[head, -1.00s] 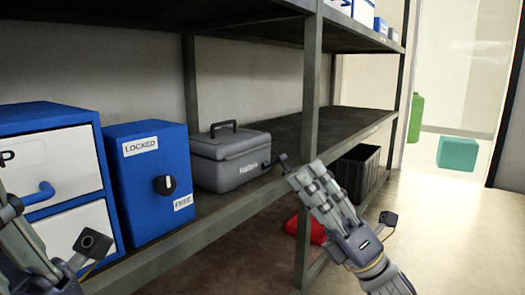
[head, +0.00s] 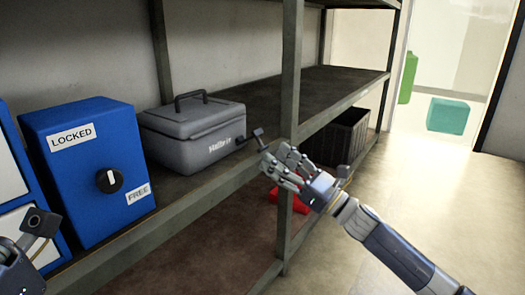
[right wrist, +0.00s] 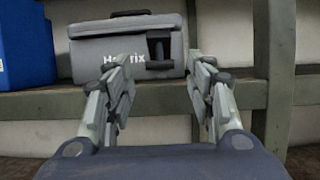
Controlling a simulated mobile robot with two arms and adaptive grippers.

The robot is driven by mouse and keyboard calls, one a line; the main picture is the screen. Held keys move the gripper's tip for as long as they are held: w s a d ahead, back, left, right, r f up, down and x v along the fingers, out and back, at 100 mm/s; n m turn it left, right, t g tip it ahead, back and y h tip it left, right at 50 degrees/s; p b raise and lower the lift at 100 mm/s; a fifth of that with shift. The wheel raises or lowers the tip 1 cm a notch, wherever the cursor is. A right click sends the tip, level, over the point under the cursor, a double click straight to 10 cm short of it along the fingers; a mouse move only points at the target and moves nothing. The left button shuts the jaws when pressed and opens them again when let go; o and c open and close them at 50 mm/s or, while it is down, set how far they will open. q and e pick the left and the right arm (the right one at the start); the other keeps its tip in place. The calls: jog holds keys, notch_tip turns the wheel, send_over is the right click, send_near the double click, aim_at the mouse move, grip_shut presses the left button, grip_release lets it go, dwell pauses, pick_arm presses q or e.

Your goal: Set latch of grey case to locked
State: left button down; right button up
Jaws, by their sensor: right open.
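The grey case (head: 190,138), with a dark top handle and white lettering, sits closed on the shelf. It also shows in the right wrist view (right wrist: 90,55). Its dark latch (right wrist: 160,47) is on the front, right of the lettering; I cannot tell its setting. My right gripper (head: 270,162) is open and empty, in front of and to the right of the case, near the shelf edge. In the right wrist view the fingers (right wrist: 158,98) point at the case, below and on either side of the latch, apart from it. My left gripper (head: 30,235) is partly in view at lower left.
A blue box (head: 90,170) with a black knob and LOCKED and FREE labels stands left of the case. The shelf post (head: 290,70) rises behind my right gripper. A dark crate (head: 345,135) is beyond it. Open floor lies at right.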

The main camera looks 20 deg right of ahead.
aim_at(265, 149)
jog(key=shift+b+x, duration=0.6)
jog(key=shift+x, duration=2.15)
jog(key=shift+r, duration=0.1)
grip_shut()
